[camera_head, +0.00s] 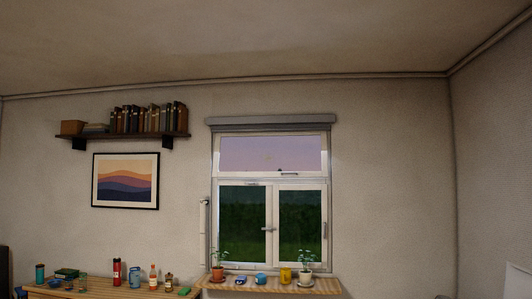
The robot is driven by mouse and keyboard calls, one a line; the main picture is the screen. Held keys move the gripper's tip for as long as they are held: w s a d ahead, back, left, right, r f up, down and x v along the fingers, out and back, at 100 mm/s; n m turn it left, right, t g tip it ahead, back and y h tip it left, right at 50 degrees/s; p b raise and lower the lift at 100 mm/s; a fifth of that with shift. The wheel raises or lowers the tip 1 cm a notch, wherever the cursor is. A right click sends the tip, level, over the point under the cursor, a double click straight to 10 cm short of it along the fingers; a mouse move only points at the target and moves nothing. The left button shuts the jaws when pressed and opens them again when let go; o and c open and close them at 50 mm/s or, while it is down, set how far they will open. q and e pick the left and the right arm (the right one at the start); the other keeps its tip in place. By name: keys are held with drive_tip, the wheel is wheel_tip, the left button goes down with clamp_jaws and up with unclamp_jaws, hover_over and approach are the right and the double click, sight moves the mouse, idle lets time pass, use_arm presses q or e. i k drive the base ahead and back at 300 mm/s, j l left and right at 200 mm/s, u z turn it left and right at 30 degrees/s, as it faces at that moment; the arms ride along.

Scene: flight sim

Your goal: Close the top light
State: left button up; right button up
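The top light (245,153) is the wide upper pane of the white-framed window (328,200), with a pinkish-purple sky in it. A small dark handle (289,173) sits at its lower edge, right of the middle. I cannot tell from here how far the pane stands open. Below it are two casements, the left one (242,215) and the right one (300,215), with handles near the middle and right side. Neither of my grippers is in view.
The windowsill (270,285) holds two potted plants, a blue mug (261,279) and a yellow mug (285,275). A wooden table (100,293) at lower left bears bottles and jars. A bookshelf (125,135) and picture (125,180) hang left. A white vertical bar (204,230) is beside the window.

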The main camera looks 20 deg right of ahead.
sight(324, 174)
drive_tip(key=i+l+z, duration=0.35)
drive_tip(key=i, duration=0.2)
drive_tip(key=i+l+z, duration=0.1)
drive_tip(key=i+z, duration=0.2)
drive_tip(key=i, duration=0.3)
